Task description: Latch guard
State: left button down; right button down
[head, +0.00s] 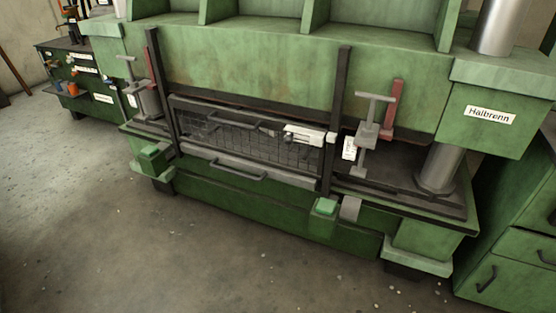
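The guard (245,145) is a dark wire-mesh panel in a frame, set between two dark upright posts on the front of a green press. It has one dark handle (237,170) on its lower bar and another dark bar handle (233,121) near its top. A pale grey latch-like block (305,133) sits at the guard's upper right, close to the right post (338,120). I cannot tell whether it is engaged. Neither of my grippers is in the head view.
T-handled grey clamps stand left (131,78) and right (372,120) of the guard, each beside a red bar (392,108). Small green boxes (324,207) project from the press front. A green drawer cabinet (510,245) stands at right. The floor (180,255) in front is open.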

aim_at(287, 140)
jog(key=u, duration=0.65)
jog(key=i, duration=0.85)
jog(key=u, duration=0.35)
